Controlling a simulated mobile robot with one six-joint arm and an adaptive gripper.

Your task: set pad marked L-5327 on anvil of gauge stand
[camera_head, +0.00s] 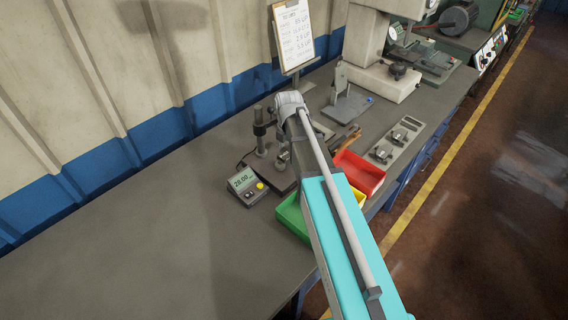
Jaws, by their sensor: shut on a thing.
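The gauge stand (260,128) is on the bench left of my arm, with a dark upright post and a dark base. Its grey readout box (245,184) stands in front of it and seems to read 28.00. My arm crosses over the right part of the stand, so I cannot make out the anvil clearly. My gripper cannot be made out; my arm's links cover the area where it may be. I see no pad with a readable L-5327 mark.
A green bin (292,217), a yellow bin (357,198) and a red bin (358,171) line the bench's front edge. A grey plate with metal parts (398,140) lies to the right. A clipboard (293,35) stands behind. The bench (130,265) is clear at left.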

